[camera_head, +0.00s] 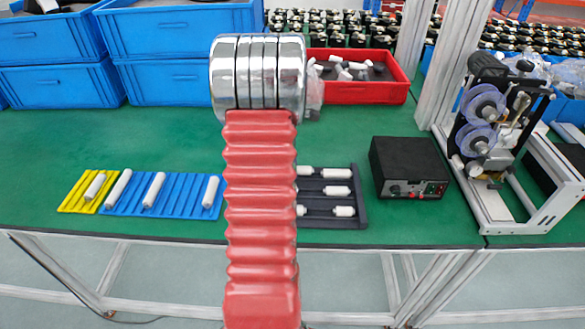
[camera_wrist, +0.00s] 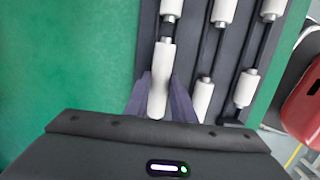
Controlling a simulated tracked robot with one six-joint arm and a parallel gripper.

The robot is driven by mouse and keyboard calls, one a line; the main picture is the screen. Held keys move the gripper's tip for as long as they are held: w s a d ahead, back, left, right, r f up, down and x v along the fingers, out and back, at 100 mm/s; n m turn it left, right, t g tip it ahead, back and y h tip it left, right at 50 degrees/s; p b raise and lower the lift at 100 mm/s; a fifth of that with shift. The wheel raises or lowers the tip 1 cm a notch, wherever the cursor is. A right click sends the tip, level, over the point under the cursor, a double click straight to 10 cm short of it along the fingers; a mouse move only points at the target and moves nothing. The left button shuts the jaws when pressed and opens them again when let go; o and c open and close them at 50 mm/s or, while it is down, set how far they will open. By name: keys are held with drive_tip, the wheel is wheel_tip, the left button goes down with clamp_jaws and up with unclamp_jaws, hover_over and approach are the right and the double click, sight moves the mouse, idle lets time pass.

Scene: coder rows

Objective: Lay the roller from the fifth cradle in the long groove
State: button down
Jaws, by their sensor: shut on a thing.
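My gripper (camera_wrist: 157,100) is shut on a white roller (camera_wrist: 159,78), one finger on each side of it. The roller lies along the left rail of the dark rack (camera_wrist: 184,60); whether it still touches its cradle I cannot tell. Several other white rollers sit in the rack. In the head view the rack (camera_head: 362,195) stands right of my red arm, which hides its left part and my gripper. A blue grooved tray (camera_head: 182,195) holds white rollers lying in separate grooves. A yellow grooved tray (camera_head: 72,198) adjoins it on the left with a short white roller (camera_head: 95,186).
A black box (camera_head: 408,167) stands right of the rack, and a roller machine (camera_head: 485,120) beyond it. Blue crates (camera_head: 180,45) and a red bin (camera_head: 385,92) stand at the back. The green table (camera_head: 140,140) is clear behind the trays. Its front edge is close to them.

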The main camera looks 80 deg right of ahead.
drive_tip(key=shift+s+a+f, duration=0.1)
drive_tip(key=shift+a+f, duration=0.05)
drive_tip(key=shift+f, duration=0.65)
drive_tip(key=c, duration=1.7)
unclamp_jaws()
drive_tip(key=shift+o, duration=0.9)
drive_tip(key=shift+r, duration=0.2)
drive_tip(key=shift+o, duration=0.4)
wheel_tip(320, 180, up, 15)
drive_tip(key=w, duration=0.2)
drive_tip(key=shift+f, duration=0.1)
